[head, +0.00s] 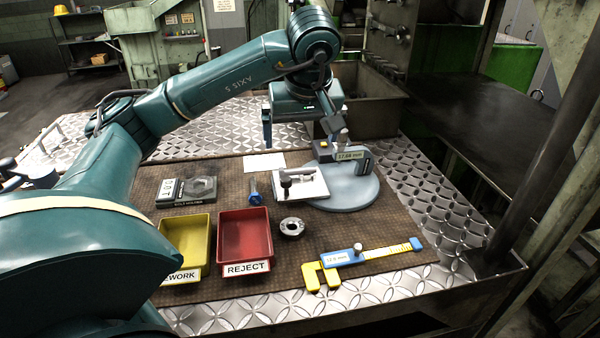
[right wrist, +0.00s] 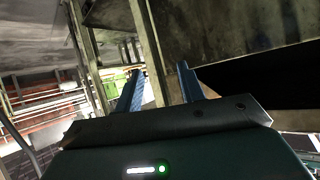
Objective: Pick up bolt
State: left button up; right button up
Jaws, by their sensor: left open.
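A yellow tray (head: 172,272) and a red REJECT tray (head: 230,268) stand at the front left. A metal ring (head: 292,227), a white fixture plate (head: 312,192) and a yellow-blue caliper (head: 345,258) lie nearby. A bin (head: 372,110) stands behind the table.

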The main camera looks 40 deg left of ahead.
pick_arm(q)
jog(key=b, duration=0.2)
send_over(298, 172)
jog(key=s+d, duration=0.1)
jog(key=d, duration=0.1)
jog(key=f, duration=0.4)
jog(key=shift+s+a+f, duration=0.1)
jog(key=shift+s+f, duration=0.1)
jog(key=shift+f, duration=0.05)
jog(key=shift+w+a+f, duration=0.1)
jog(key=shift+a+f, duration=0.05)
jog(key=shift+f, duration=0.15)
jog(key=x, duration=0.4)
jog(key=shift+a+f+p, duration=0.15)
jog(key=shift+f+p, duration=0.05)
jog(key=shift+p, duration=0.15)
jog(key=shift+w+f, duration=0.15)
jog(key=shift+f, duration=0.05)
pick_arm(e)
jog(key=shift+w+a+f+m, duration=0.1)
jog(key=shift+w+f+m, duration=0.2)
jog(key=shift+f, duration=0.15)
pick_arm(q)
jog(key=shift+c, duration=0.4)
pick_arm(e)
jog(key=shift+s, duration=0.1)
